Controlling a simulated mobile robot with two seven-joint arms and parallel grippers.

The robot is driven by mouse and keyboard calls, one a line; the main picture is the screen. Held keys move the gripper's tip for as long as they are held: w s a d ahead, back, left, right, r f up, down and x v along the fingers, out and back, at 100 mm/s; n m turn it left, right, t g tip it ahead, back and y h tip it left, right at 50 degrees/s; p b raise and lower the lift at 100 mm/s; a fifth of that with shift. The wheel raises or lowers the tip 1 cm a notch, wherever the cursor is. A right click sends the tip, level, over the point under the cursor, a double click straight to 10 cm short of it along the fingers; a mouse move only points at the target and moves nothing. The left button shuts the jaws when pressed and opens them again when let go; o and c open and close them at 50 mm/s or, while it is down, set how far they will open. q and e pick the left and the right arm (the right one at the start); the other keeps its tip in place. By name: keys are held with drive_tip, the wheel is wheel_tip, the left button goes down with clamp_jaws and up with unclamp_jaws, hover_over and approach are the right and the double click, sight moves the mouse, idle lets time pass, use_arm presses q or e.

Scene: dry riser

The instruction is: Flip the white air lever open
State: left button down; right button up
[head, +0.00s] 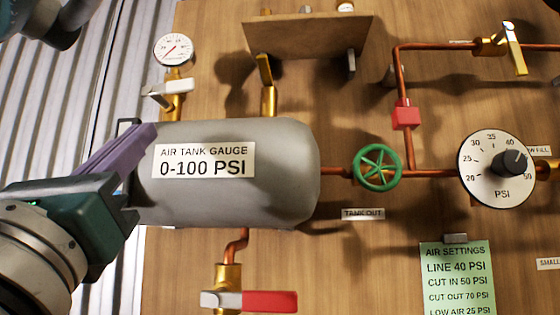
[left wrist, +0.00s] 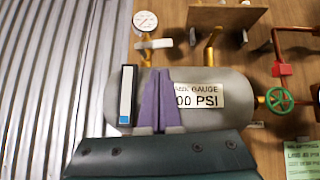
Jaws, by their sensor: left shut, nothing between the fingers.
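A lever with a white handle (head: 180,86) sits on a brass fitting below the small pressure gauge, above the left end of the grey tank (head: 285,170). It lies roughly level. It also shows in the left wrist view (left wrist: 158,44), beyond and above the fingertips. My left gripper (head: 150,133) has purple fingers closed together, empty, in front of the tank's left end and below the white lever, apart from it. In the left wrist view the closed fingers (left wrist: 160,75) overlap the tank label's left edge. My right gripper is not seen.
A round gauge (head: 174,49) is above the lever. A yellow lever (head: 265,70) and wooden shelf (head: 305,36) are to its right. A green wheel (head: 378,167), PSI dial (head: 490,190) and red-handled valve (head: 268,301) are farther off. Corrugated metal (head: 85,90) lies left.

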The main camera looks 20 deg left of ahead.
use_arm(q)
drive_tip(key=p, duration=0.4)
approach(168, 105)
wheel_tip(168, 105, up, 3)
drive_tip(key=w+d, duration=0.1)
drive_tip(key=d, duration=0.2)
drive_tip(key=shift+w+a+r, duration=0.3)
drive_tip(key=shift+w+r, duration=0.05)
drive_tip(key=shift+w, duration=0.05)
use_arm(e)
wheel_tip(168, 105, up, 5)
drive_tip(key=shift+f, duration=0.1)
use_arm(q)
drive_tip(key=shift+d+r, duration=0.1)
drive_tip(key=shift+r, duration=0.05)
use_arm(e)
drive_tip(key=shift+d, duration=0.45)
